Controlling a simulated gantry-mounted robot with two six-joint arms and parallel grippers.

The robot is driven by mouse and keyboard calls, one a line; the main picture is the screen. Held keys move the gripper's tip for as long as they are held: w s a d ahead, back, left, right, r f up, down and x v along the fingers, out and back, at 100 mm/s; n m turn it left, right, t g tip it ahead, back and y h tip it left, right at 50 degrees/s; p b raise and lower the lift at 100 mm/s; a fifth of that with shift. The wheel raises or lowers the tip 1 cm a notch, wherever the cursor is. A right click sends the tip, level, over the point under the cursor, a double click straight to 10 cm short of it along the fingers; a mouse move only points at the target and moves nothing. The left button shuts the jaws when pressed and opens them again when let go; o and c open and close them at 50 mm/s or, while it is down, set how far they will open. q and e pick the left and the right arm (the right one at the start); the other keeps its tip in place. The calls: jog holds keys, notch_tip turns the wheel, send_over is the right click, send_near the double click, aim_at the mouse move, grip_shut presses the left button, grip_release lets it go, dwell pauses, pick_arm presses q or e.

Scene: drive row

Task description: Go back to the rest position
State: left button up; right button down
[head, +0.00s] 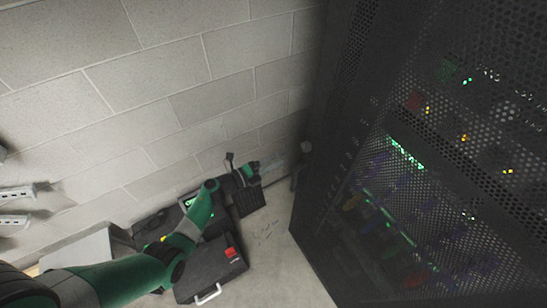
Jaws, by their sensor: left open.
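My left arm comes in from the lower left, green with dark and grey joints. It reaches over the dark cases near the foot of the wall. My left gripper (248,172) is at the far end of this arm, small and dark against the wall base. It is open, and I see nothing held in it. Its fingertips are too small to make out clearly. My right gripper is not in view.
A black case (211,266) with a red label and a pale handle lies below my left arm. Other dark cases lie behind it. A tall perforated black rack (330,190) with small lights fills the right. White devices (15,192) are at the left edge, by the block wall (130,85).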

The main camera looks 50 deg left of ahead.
pick_arm(q)
jog(key=shift+s+a, duration=0.1)
jog(key=shift+s, duration=0.9)
